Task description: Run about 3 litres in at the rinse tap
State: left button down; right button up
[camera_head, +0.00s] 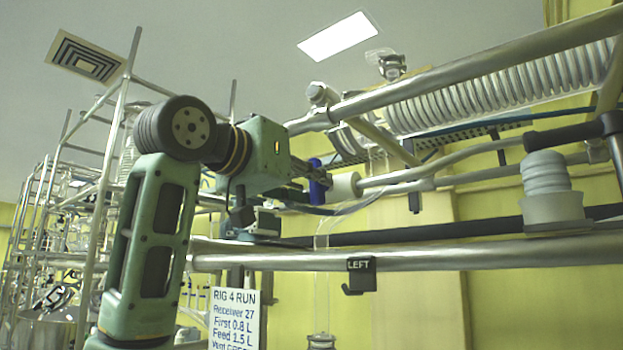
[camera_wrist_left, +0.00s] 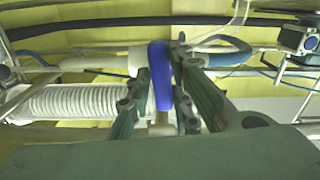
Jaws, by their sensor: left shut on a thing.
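My left gripper (camera_head: 308,183) reaches up from the left to a blue handle (camera_head: 317,178) beside a white fitting (camera_head: 345,187) on the rig's pipework. In the left wrist view the blue handle (camera_wrist_left: 160,76) stands upright between the two green fingers of my left gripper (camera_wrist_left: 163,88), which is shut on it. The pale fitting (camera_wrist_left: 138,60) is just beyond, to the left. No label on the handle is readable, so I cannot tell that it is the rinse tap. Clear tubing (camera_head: 350,208) runs below the fitting. No liquid level is visible. My right gripper is out of view.
A steel rail (camera_head: 430,257) with a black LEFT hook tag (camera_head: 361,275) crosses below the gripper. A glass coil (camera_head: 500,88) lies at upper right. Metal scaffolding (camera_head: 100,190) stands left.

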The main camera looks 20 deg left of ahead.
pick_arm(q)
jog(key=shift+m, duration=0.5)
jog(key=c, duration=1.6)
grip_release()
jog(key=shift+w+a, duration=0.1)
jog(key=shift+a, duration=0.05)
jog(key=shift+c, duration=0.2)
jog(key=v, duration=1.2)
